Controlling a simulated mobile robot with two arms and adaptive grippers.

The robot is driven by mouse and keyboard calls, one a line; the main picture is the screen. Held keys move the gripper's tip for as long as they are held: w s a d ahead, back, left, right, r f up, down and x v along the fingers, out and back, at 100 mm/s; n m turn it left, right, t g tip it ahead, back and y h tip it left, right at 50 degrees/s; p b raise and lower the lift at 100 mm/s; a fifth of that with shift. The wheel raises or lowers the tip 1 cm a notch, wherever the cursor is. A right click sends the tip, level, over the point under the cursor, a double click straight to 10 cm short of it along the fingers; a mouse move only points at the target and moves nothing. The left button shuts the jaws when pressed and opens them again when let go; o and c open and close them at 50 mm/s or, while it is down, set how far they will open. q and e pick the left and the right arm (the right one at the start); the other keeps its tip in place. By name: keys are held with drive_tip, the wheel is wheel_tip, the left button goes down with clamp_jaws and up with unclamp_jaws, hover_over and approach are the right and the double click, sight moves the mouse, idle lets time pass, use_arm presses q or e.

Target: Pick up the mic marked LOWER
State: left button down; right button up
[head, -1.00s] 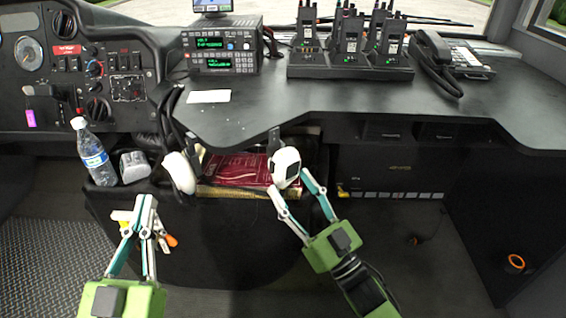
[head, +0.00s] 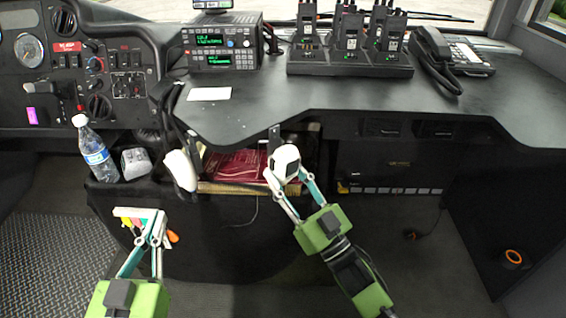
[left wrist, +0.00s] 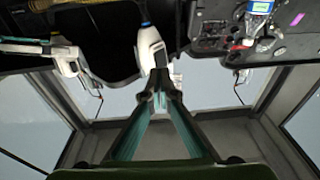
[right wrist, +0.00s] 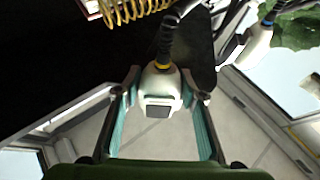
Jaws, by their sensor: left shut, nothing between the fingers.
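Two white hand mics hang under the desk edge. The left mic (head: 180,170) hangs beside the book shelf; it also shows in the left wrist view (left wrist: 150,48). The right mic (head: 286,160), with a dark square on its face, shows in the right wrist view (right wrist: 159,95) on a black cord. My right gripper (head: 284,180) is open, with one finger on each side of the right mic and gaps visible in the right wrist view. My left gripper (head: 154,220) is shut and empty, below the left mic. No marking on either mic is readable.
A water bottle (head: 93,150) and a grey device (head: 136,163) stand left of the left mic. A red book (head: 235,164) lies between the mics. The dark desk (head: 260,108) overhangs them, carrying a radio (head: 222,45), a handset charger (head: 350,68) and a phone (head: 455,52).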

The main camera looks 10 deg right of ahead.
sight(293, 167)
use_arm(q)
drive_tip(key=shift+f, duration=0.1)
use_arm(e)
drive_tip(key=shift+r, duration=0.15)
drive_tip(key=shift+r, duration=0.15)
drive_tip(key=shift+r+p, duration=0.45)
drive_tip(key=shift+p, duration=0.1)
drive_tip(key=shift+r+p, duration=0.35)
drive_tip(key=shift+p, duration=0.05)
drive_tip(key=shift+r, duration=0.15)
drive_tip(key=shift+r+p, duration=0.3)
drive_tip(key=shift+p, duration=0.2)
drive_tip(key=shift+r+p, duration=0.35)
drive_tip(key=shift+p, duration=0.05)
drive_tip(key=shift+r+p, duration=0.3)
use_arm(q)
drive_tip(key=s+a+f+g+y, duration=0.2)
drive_tip(key=s+f+g, duration=0.4)
drive_tip(key=f, duration=0.4)
drive_tip(key=s+a+f+g+y, duration=0.1)
drive_tip(key=s+a+f+g, duration=0.3)
drive_tip(key=f, duration=0.5)
drive_tip(key=shift+s+a+f+n+g+y, duration=0.15)
drive_tip(key=shift+s+f+n+g+y, duration=0.2)
drive_tip(key=shift+s+g, duration=1.25)
use_arm(e)
drive_tip(key=shift+r, duration=0.25)
idle(0.5)
